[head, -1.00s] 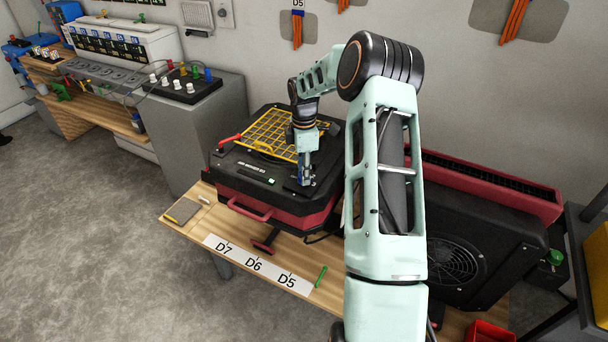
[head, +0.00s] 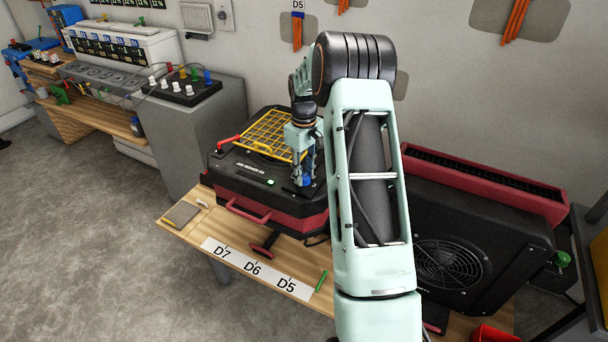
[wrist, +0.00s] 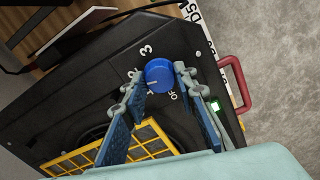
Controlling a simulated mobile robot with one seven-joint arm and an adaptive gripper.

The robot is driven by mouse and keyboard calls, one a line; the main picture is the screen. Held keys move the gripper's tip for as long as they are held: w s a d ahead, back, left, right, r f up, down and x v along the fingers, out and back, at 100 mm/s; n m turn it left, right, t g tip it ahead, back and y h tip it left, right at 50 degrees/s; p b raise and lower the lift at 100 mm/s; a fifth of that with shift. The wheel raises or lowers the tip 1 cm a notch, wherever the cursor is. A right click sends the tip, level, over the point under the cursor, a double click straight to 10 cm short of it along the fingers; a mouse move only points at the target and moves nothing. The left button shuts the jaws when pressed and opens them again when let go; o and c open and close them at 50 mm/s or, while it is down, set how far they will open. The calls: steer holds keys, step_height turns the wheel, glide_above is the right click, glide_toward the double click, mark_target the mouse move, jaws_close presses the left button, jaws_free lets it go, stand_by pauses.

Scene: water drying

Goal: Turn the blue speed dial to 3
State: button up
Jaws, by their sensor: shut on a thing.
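The blue speed dial (wrist: 158,75) sits on the black top panel of the dryer (head: 240,187). In the wrist view a printed 3 (wrist: 146,50) is just above the dial, and part of OFF shows below right. The dial's short white mark lies toward its left side, away from the 3. Other printed numbers at the left are partly hidden by a finger. My gripper (wrist: 155,80) has one finger on each side of the dial, shut on it. In the head view my gripper (head: 304,172) is at the panel's right front corner; the dial is small there.
A yellow grille (head: 268,135) covers the dryer's top. A green light (head: 271,182) shows near the dial. A red handle (head: 247,212) is on the front. A black fan unit (head: 475,240) stands right of my arm. A label strip (head: 255,268) lies on the wooden table.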

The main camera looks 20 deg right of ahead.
mark_target(304, 176)
steer(key=m, duration=0.3)
steer(key=shift+m, duration=0.4)
steer(key=m, duration=0.3)
steer(key=shift+m+b, duration=0.3)
steer(key=shift+b, duration=0.1)
steer(key=m, duration=0.3)
steer(key=shift+m, duration=2.4)
steer(key=o, duration=1.2)
steer(key=shift+c, duration=0.2)
steer(key=shift+r, duration=0.15)
step_height(304, 176, up, 12)
